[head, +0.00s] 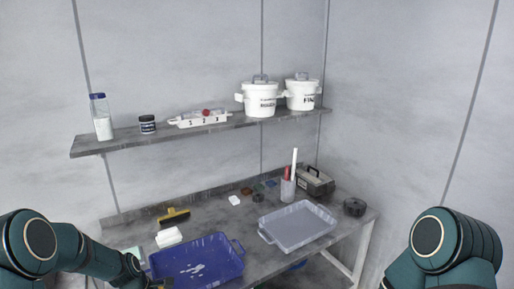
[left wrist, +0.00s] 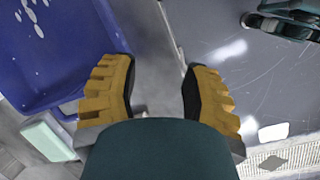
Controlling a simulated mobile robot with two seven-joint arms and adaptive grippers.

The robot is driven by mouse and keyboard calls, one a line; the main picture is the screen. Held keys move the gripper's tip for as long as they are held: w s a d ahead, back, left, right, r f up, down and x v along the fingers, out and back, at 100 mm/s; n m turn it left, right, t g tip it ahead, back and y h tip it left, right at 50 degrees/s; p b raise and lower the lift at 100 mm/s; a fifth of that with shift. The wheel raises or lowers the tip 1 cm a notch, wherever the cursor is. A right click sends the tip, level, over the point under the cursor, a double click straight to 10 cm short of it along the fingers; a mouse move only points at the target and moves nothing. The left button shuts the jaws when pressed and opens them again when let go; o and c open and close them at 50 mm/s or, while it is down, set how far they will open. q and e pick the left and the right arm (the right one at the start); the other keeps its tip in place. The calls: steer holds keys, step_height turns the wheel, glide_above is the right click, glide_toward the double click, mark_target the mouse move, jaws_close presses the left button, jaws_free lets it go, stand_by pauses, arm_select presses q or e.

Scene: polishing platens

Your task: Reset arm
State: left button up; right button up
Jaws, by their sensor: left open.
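My left arm comes in from the left in the head view and reaches the table's front edge beside the blue tray (head: 215,268). My left gripper (left wrist: 158,75) shows in the left wrist view with its two yellow, ridged fingers spread apart and nothing between them. The table edge and the floor show below and between the fingers. The blue tray is also at the upper left of the left wrist view (left wrist: 80,75). My right arm is bent at the right of the head view, and its gripper is out of view.
The grey table (head: 208,213) holds a clear tray (head: 297,224), a yellow-handled brush (head: 173,215), white blocks (head: 168,236), a cup of tools (head: 288,190) and a toolbox (head: 315,181). The shelf (head: 180,136) above bears two white pots (head: 260,100), a bottle (head: 101,118) and a jar (head: 147,124).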

arm_select(q)
steer(key=s+d+f+m, duration=0.2)
steer(key=s+d+m, duration=0.6)
steer(key=s, duration=0.3)
steer(key=s+d+f+m+h, duration=0.1)
steer(key=s+d+f+m, duration=0.2)
steer(key=s+d+m, duration=0.5)
steer(key=s+d, duration=0.2)
steer(key=d, duration=0.1)
steer(key=shift+s+d+f, duration=0.2)
steer(key=shift+s+f, duration=0.15)
